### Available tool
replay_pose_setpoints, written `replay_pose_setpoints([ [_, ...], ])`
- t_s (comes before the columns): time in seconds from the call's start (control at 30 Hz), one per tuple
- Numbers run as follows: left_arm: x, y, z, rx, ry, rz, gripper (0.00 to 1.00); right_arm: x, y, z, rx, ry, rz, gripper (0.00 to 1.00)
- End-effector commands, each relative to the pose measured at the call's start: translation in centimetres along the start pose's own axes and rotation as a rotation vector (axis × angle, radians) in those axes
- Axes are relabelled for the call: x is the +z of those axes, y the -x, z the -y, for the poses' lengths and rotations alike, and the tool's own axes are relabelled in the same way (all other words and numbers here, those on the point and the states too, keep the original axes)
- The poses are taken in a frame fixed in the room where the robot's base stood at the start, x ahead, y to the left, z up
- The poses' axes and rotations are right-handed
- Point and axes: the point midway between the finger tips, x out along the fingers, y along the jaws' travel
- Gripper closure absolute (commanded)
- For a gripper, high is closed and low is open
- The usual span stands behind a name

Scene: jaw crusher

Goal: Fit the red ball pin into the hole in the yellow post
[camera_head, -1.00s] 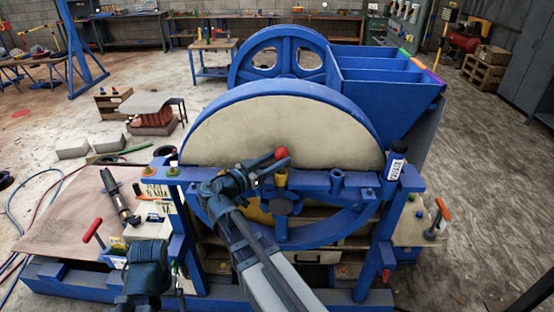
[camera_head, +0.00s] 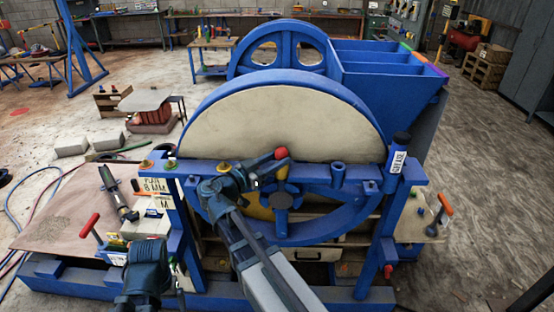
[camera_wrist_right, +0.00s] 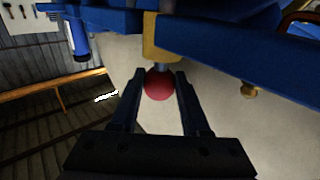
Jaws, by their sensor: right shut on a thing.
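The red ball pin shows its red ball (camera_head: 281,153) above the blue beam, with the yellow post (camera_head: 282,173) just under it. My right gripper (camera_head: 268,162) is shut on the ball. In the right wrist view, the red ball (camera_wrist_right: 159,85) sits between the fingers of the right gripper (camera_wrist_right: 160,82). A short grey length of shank shows between ball and yellow post (camera_wrist_right: 161,38), in line with the post. The hole and the shank's end are hidden. My left gripper (camera_head: 147,262) is at the lower left, away from the post; its fingers do not show clearly.
The blue beam (camera_head: 312,175) crosses in front of the large pale disc (camera_head: 280,120). A blue grease bottle (camera_head: 398,155) stands at the beam's right end. A red-handled tool (camera_head: 90,226) is on the left bench. The space above the beam around the post is open.

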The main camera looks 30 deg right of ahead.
Motion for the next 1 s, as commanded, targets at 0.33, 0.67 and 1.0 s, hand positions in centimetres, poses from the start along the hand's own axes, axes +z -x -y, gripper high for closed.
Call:
replay_pose_setpoints([
  [0.33,-0.1,-1.1,-0.1,0.0,0.0,0.0,0.12,1.1,0.0,0.0,0.0,0.0,-0.001,1.0],
  [0.67,-0.1,-1.7,-0.2,0.0,0.0,0.0,0.12,1.7,0.0,0.0,0.0,0.0,-0.001,1.0],
  [1.0,-0.1,-1.7,-0.2,0.0,0.0,0.0,0.12,1.7,0.0,0.0,0.0,0.0,-0.001,0.25],
])
